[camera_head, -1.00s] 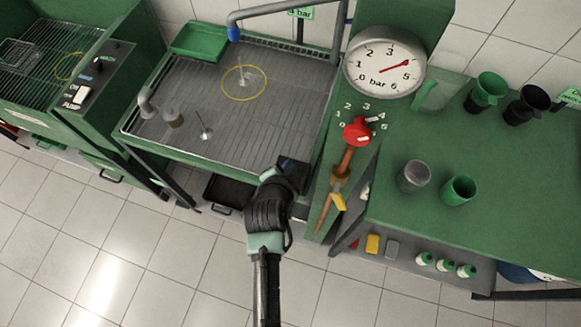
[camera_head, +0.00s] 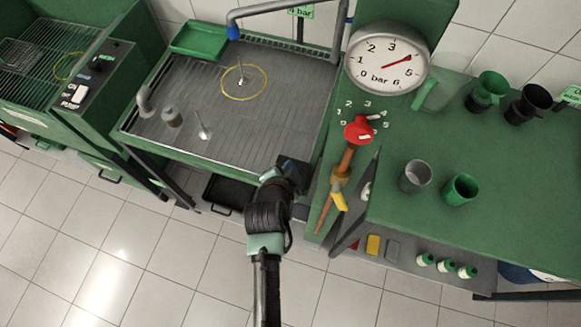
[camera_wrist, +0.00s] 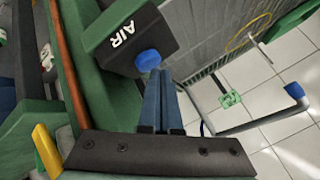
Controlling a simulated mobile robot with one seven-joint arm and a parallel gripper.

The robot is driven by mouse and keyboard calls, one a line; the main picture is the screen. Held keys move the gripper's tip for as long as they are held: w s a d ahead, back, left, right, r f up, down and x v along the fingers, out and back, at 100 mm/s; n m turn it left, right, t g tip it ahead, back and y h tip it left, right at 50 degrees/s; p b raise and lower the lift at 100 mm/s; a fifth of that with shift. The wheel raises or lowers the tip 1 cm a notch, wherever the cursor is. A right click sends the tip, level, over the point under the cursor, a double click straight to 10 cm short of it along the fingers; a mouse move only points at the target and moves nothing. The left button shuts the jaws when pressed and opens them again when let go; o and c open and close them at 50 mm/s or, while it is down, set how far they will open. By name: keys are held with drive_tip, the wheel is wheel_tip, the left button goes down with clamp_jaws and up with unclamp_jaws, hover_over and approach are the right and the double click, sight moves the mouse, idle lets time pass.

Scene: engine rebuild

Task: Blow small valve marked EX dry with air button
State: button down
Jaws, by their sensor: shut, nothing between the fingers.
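The AIR box (camera_wrist: 130,35) is dark with white lettering and a round blue button (camera_wrist: 147,60) in the wrist view. My gripper (camera_wrist: 161,74) is shut and empty, its blue fingertips right beside the button; I cannot tell whether they touch it. In the head view my gripper (camera_head: 294,168) is at the front right corner of the grey wash tray (camera_head: 275,120), partly hidden by my wrist. A small valve (camera_head: 241,81) stands inside a yellow ring (camera_head: 262,92) on the tray. Another valve (camera_head: 204,134) stands nearer the front left. No EX mark is legible on either.
A blue-tipped spout (camera_head: 233,33) hangs over the tray. The gauge (camera_head: 387,66) and red knob (camera_head: 358,130) are right of it. Grey (camera_head: 414,176) and green (camera_head: 461,190) cups stand on the green bench (camera_head: 500,160). Tiled floor is free in front.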

drive_tip(key=shift+f+b, duration=0.55)
drive_tip(key=shift+f, duration=0.1)
idle(0.4)
drive_tip(key=shift+r, duration=0.1)
drive_tip(key=shift+r+p, duration=0.85)
drive_tip(key=shift+r, duration=0.05)
drive_tip(key=shift+r, duration=0.15)
wheel_tip(320, 180, up, 5)
drive_tip(key=p, duration=0.4)
idle(2.4)
